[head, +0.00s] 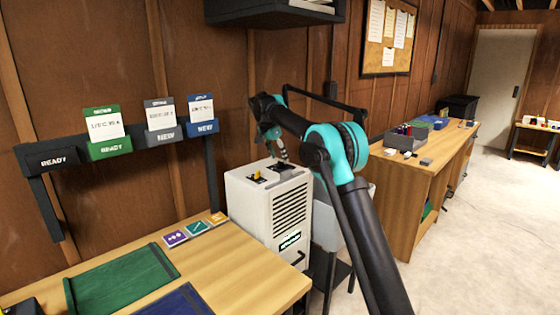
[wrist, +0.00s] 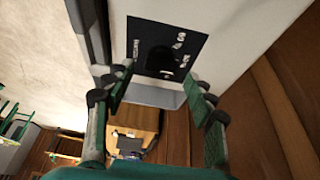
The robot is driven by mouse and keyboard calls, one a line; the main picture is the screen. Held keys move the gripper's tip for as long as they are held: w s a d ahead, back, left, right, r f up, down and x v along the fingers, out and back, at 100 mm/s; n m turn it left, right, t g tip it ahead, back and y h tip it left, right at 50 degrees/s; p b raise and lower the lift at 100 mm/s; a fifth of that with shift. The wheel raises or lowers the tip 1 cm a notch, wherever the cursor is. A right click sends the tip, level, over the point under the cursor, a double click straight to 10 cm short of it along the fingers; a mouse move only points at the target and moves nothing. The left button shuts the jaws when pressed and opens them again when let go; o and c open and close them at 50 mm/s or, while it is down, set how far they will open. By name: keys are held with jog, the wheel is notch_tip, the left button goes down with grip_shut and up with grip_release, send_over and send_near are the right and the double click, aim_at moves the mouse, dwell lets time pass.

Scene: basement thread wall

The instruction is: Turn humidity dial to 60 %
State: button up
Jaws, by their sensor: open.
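The white dehumidifier cabinet (head: 258,212) stands just beyond the end of the wooden table. Its top carries dark control panels. In the wrist view, a dark panel (wrist: 143,30) holds a round black humidity dial (wrist: 159,59) with small white marks around it. The marks are too blurred to read surely, and I cannot tell the dial's setting. My gripper (head: 279,152) points down over the cabinet top. In the wrist view, my gripper (wrist: 160,80) is open, its fingers on either side of the dial's lower part; I cannot tell whether they touch it.
A yellow-marked control (head: 257,175) is on the other top panel. The wooden table (head: 245,265) bears a green mat (head: 122,281) and small coloured cards. A wall rack (head: 60,160) hangs at left.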

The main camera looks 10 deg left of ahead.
aim_at(281, 165)
jog(key=shift+x, duration=1.1)
jog(key=shift+c, duration=0.6)
jog(key=c, duration=1)
jog(key=shift+c, duration=0.2)
jog(key=shift+d+n, duration=0.1)
jog(key=shift+n, duration=0.3)
jog(key=n+y, duration=0.1)
jog(key=n, duration=0.1)
jog(key=n+t+y, duration=0.1)
jog(key=n, duration=0.1)
jog(key=shift+d+n, duration=0.2)
jog(key=shift+n, duration=0.2)
jog(key=n+y, duration=0.2)
jog(key=n, duration=0.4)
jog(key=shift+d, duration=0.15)
jog(key=shift+n+y, duration=0.3)
jog(key=o, duration=1.2)
jog(key=shift+c, duration=0.2)
